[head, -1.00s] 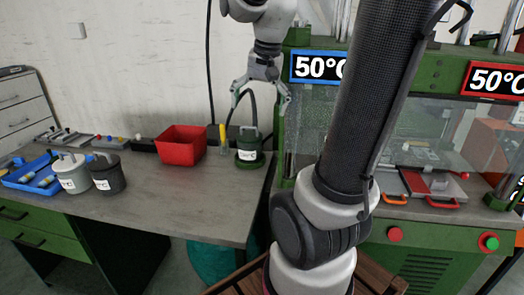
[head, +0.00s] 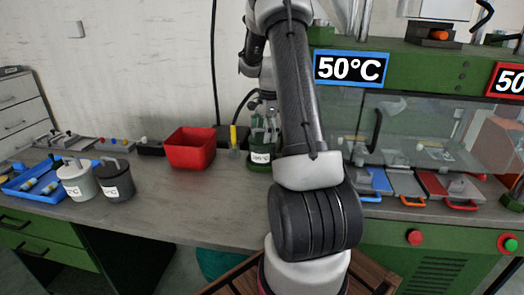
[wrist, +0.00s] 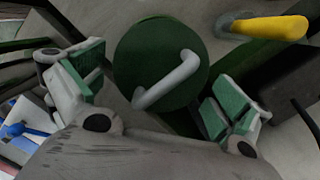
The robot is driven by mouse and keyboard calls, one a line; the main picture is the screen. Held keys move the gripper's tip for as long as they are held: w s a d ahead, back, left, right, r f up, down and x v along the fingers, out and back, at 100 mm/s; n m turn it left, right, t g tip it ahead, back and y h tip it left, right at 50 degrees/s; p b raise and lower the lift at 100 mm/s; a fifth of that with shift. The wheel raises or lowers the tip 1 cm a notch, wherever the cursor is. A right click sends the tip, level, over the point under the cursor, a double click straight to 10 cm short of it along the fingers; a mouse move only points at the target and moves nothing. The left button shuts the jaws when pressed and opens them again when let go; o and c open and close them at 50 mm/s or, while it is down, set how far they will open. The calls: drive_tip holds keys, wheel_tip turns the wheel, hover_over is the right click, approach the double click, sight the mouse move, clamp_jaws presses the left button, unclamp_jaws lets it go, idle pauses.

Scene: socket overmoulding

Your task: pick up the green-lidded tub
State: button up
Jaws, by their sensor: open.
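The green-lidded tub (head: 260,160) stands at the right end of the grey bench, a white label on its front. My gripper (head: 263,125) is right over it in the head view and hides most of its top. In the wrist view the round dark green lid (wrist: 150,50) with its grey bar handle (wrist: 172,78) lies between the two fingers. My gripper (wrist: 155,88) is open there, a green-padded finger on either side of the lid. Nothing is held. I cannot tell whether the fingers touch the tub.
A yellow-handled tool (head: 233,138) stands just left of the tub; it also shows in the wrist view (wrist: 265,28). A red bin (head: 190,150) is further left. Light grey (head: 75,182) and dark grey (head: 114,182) tubs stand at left. The green machine (head: 420,110) is close on the right.

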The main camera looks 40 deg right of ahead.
sight(261, 154)
drive_tip(key=f, duration=0.4)
drive_tip(key=shift+w+a, duration=0.15)
drive_tip(key=shift+a, duration=0.05)
drive_tip(key=c, duration=1.1)
